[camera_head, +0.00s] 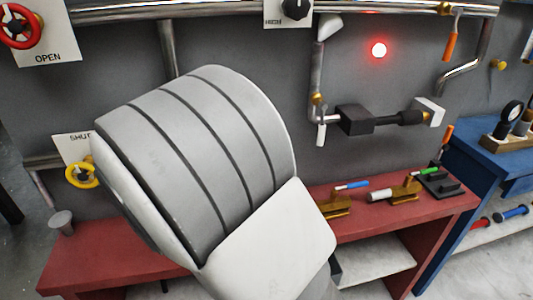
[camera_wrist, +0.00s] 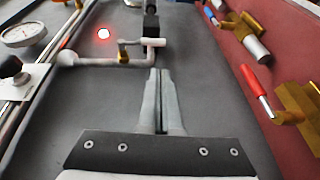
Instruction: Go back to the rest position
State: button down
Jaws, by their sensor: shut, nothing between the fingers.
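My gripper (camera_wrist: 160,75) shows in the wrist view with its two fingers side by side and touching. It is shut and empty, in front of the grey panel (camera_wrist: 95,105). In the head view my arm's large grey and white link covers the middle and hides the gripper. A lit red lamp (camera_head: 379,50) is on the panel at the upper right, and it also shows in the wrist view (camera_wrist: 103,33).
A red valve wheel (camera_head: 18,27) and a yellow one (camera_head: 83,176) are at the left. A blue table (camera_head: 478,165) stands at the right. Pipes run along the top.

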jog(key=s+d+f+m+g+y, duration=0.15)
jog(key=s+d+g+y, duration=0.25)
jog(key=s+d, duration=0.4)
jog(key=s+d+m+g+y, duration=0.3)
jog(key=s+d+g+y, duration=0.2)
jog(key=d, duration=0.6)
jog(key=s+r+m+t+y, duration=0.3)
jog(key=s+t+y, duration=0.15)
jog(key=s, duration=0.35)
notch_tip(320, 180, up, 14)
jog(key=p, duration=1.4)
jog(key=shift+w+a+f, duration=0.15)
jog(key=shift+w+a, duration=0.05)
jog(key=shift+a, duration=0.2)
